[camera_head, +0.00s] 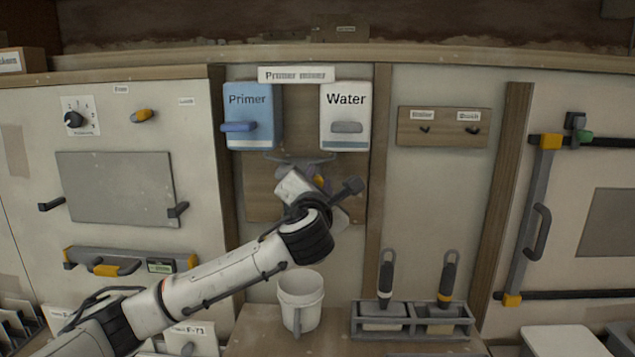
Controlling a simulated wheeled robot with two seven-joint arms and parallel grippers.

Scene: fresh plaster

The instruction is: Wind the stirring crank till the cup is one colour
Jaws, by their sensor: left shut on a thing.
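The Primer mixer is on the wall, with a blue Primer box (252,105) and a white Water box (344,105) side by side under its sign (296,75). My left gripper (318,182) is at the wooden panel (262,190) below the boxes. It is shut on the stirring crank, which my wrist and fingers mostly hide. A white cup (300,305) with a handle stands upright on the wooden ledge below, apart from the gripper. The colour of its contents cannot be made out. My right gripper is not in view.
A grey rack (411,336) with two dark-handled tools stands right of the cup. A small board with two hooks (440,127) hangs at upper right. A grey rail frame (530,205) with a handle is at far right. My left arm crosses the lower left.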

